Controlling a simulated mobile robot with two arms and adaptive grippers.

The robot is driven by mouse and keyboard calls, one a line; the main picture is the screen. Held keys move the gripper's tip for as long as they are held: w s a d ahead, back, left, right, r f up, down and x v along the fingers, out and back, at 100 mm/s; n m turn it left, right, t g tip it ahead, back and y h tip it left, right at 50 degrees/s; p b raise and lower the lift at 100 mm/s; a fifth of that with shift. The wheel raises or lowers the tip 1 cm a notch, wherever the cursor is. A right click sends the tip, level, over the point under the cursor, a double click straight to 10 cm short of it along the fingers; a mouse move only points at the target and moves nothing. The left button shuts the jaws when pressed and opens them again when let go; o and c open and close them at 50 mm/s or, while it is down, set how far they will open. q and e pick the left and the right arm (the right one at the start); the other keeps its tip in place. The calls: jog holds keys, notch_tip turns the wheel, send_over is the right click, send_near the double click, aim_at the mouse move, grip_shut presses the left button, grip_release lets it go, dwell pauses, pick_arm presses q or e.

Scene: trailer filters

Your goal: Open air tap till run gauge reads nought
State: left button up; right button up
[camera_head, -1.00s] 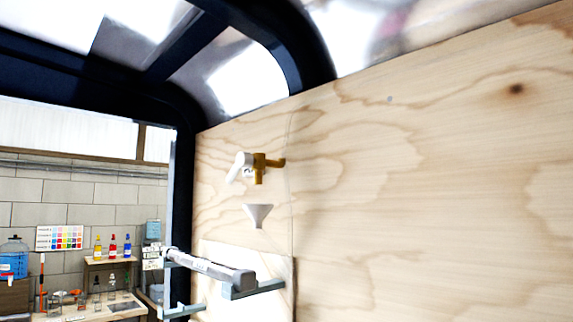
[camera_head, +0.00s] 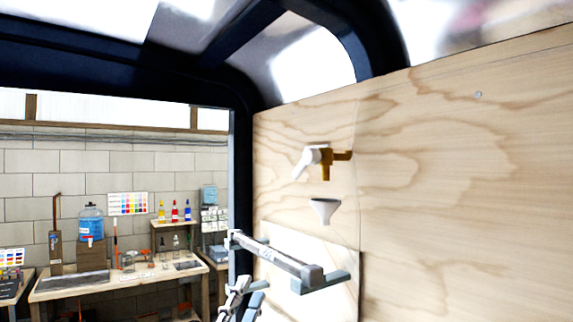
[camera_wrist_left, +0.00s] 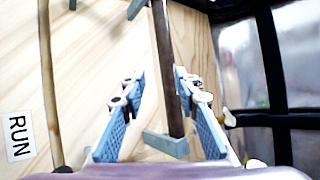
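A brass tap (camera_head: 326,163) with a white lever handle (camera_head: 307,160) sticks out of the plywood wall in the head view. The lever slants down to the left. I cannot tell from its look whether this is the air tap. My left gripper (camera_head: 243,301) is at the bottom of the head view, below the grey tube. In the left wrist view its blue-padded fingers (camera_wrist_left: 163,112) are apart, with nothing held. My right gripper is not in view.
A grey tube (camera_head: 280,256) lies across brackets (camera_head: 325,283) on the wall; a dark bar (camera_wrist_left: 167,70) shows beyond my fingers. A workbench (camera_head: 110,286) with bottles stands outside at the left. The upper right wall is clear.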

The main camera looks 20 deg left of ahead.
pick_arm(q)
jog(key=s+d+r+n+g+h, duration=0.45)
jog(key=r+n+h, duration=0.25)
jog(key=n, duration=0.5)
jog(key=s+d+r+n+g+h, duration=0.3)
jog(key=d+r+n+g+h, duration=0.3)
jog(key=n, duration=0.5)
jog(key=s+d+r+n+g+h, duration=0.4)
jog(key=r+n+h, duration=0.35)
jog(key=n, duration=0.45)
jog(key=m+t+y+p, duration=0.1)
jog(key=t+y, duration=0.3)
jog(key=y, duration=0.6)
send_near(297, 170)
jog(key=p+x, duration=0.3)
jog(key=x, duration=0.4)
jog(key=shift+r, duration=0.15)
jog(key=shift+w+d+p, duration=0.3)
jog(key=shift+w+p, duration=0.1)
jog(key=shift+p, duration=0.1)
